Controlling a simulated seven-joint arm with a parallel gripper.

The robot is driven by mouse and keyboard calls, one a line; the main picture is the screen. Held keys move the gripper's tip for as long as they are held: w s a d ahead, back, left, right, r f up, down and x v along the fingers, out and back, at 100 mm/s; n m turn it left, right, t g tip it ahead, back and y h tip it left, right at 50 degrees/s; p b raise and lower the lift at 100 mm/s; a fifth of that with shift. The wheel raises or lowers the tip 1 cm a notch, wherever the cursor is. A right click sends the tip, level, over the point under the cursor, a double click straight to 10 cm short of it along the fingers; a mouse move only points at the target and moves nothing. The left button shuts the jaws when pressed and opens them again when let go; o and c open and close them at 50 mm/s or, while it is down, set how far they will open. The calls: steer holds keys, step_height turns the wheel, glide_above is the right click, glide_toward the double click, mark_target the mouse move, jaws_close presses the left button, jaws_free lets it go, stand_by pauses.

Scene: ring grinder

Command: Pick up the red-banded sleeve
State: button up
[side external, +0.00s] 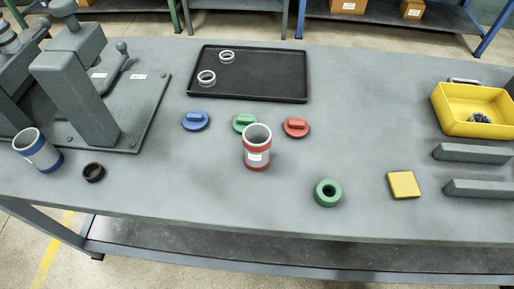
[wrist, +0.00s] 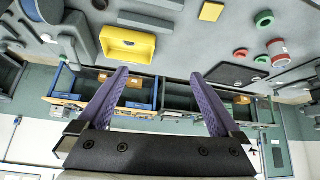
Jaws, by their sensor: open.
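The red-banded sleeve (side external: 257,148) stands upright on the grey bench in the side external view, a pale cylinder with red bands at top and bottom and a white label. It also shows in the wrist view (wrist: 277,47), small at the right. My gripper (wrist: 160,73) is open and empty in the wrist view, with two purple fingers spread wide. It is well away from the sleeve and touches nothing that I can see. My gripper does not show in the side external view.
Blue (side external: 195,120), green (side external: 243,122) and red (side external: 296,127) lids sit near the sleeve, the green one close behind it. A black tray (side external: 250,90) with two rings lies behind. A green ring (side external: 328,193) is at front right.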

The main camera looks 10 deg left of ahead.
steer(key=w+a+r+n+y, duration=0.2)
steer(key=w+a+r+n, duration=0.15)
steer(key=w+a, duration=0.9)
steer(key=n+g, duration=0.5)
steer(key=n, duration=0.1)
glide_above(257, 148)
steer(key=d, duration=0.5)
step_height(257, 148, down, 19)
steer(key=shift+y, duration=0.5)
steer(key=shift+x, duration=6.8)
steer(key=shift+s, duration=0.1)
